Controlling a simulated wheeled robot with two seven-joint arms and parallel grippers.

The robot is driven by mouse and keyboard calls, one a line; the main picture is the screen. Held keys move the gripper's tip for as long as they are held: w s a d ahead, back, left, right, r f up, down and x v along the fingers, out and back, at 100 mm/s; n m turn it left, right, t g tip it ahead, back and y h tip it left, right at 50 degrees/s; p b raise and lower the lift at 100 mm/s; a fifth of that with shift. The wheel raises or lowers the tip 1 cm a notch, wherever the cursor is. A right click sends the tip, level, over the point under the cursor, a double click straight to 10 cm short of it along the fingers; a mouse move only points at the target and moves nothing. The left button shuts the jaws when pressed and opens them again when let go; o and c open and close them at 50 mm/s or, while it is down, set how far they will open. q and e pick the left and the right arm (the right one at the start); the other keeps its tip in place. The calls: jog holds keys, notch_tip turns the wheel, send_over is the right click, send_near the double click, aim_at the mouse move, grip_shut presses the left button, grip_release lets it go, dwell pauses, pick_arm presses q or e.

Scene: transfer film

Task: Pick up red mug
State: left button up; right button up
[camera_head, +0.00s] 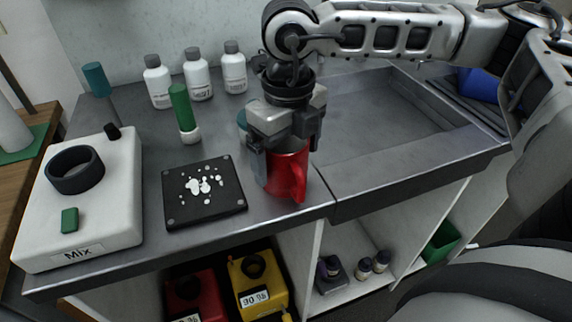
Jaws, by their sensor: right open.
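The red mug (291,176) stands upright on the grey counter, near its front edge and left of the sink. Its handle points toward the front. My right gripper (284,160) comes down from above with its fingers at the mug's upper part. It is open, with one finger in front of the mug's left side. The gripper hides the mug's rim, and I cannot tell whether the fingers touch it. My left gripper is not in view.
A black square plate (208,214) with white spots lies left of the mug. A white mixer (112,215) stands at far left. A green-handled tool (181,108) and white bottles (197,75) stand behind. The sink (385,115) is at right. Yellow (262,290) and red containers sit below.

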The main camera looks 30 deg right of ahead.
jog(key=c, duration=1.2)
jog(key=shift+c, duration=0.5)
jog(key=shift+r, duration=0.15)
